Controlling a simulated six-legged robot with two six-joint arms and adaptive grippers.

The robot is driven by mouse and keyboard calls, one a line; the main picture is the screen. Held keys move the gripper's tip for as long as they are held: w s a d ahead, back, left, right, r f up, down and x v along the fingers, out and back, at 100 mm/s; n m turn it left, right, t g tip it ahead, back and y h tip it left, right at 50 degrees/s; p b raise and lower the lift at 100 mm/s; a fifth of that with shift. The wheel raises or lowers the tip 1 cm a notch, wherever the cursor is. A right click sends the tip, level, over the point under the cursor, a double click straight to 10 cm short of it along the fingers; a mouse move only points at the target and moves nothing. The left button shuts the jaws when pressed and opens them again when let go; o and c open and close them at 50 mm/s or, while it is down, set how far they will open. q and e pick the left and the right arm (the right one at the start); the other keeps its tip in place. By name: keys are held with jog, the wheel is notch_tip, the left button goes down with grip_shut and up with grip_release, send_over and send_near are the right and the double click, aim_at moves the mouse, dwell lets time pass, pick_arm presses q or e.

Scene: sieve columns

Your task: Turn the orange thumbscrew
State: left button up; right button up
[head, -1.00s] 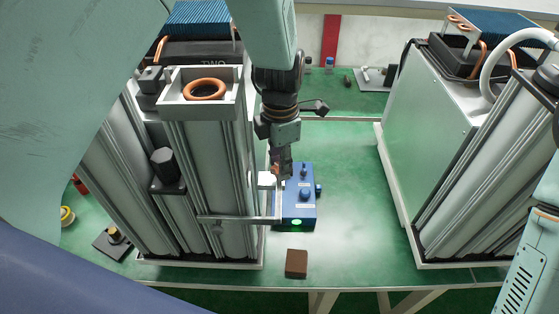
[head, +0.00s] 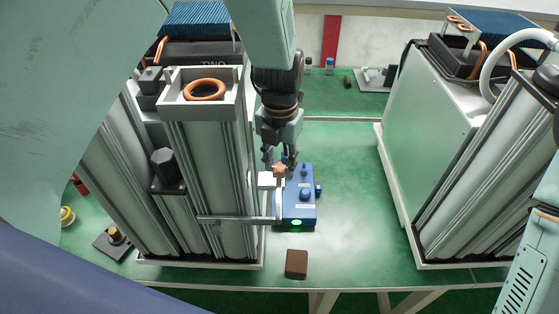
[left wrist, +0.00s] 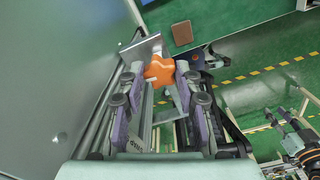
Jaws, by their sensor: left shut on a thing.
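The orange thumbscrew (left wrist: 160,71) has a lobed knob. In the left wrist view it sits between the fingertips of my left gripper (left wrist: 158,84), which is shut on it. In the head view my left gripper (head: 279,163) points down at the thumbscrew (head: 279,170), partly hiding it. The thumbscrew is beside a small white block (head: 267,180) on a metal bracket (head: 240,219) by the left column (head: 210,170). What looks like my right gripper (left wrist: 280,120) is small at the right of the left wrist view; its jaws are unclear.
A blue box (head: 300,211) with knobs and a lit green button is just right of the bracket. A brown block (head: 296,264) lies near the front edge of the green table (head: 348,200). A second column unit (head: 430,150) stands at the right.

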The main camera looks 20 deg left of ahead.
aim_at(280, 167)
pick_arm(q)
jog(key=shift+w+r+n, duration=0.25)
jog(key=shift+w+n, duration=0.05)
jog(key=o, duration=1.2)
jog(key=shift+s+f, duration=0.15)
jog(key=shift+s, duration=0.05)
jog(key=shift+c, duration=0.2)
notch_tip(280, 167, up, 12)
jog(key=shift+s, duration=0.1)
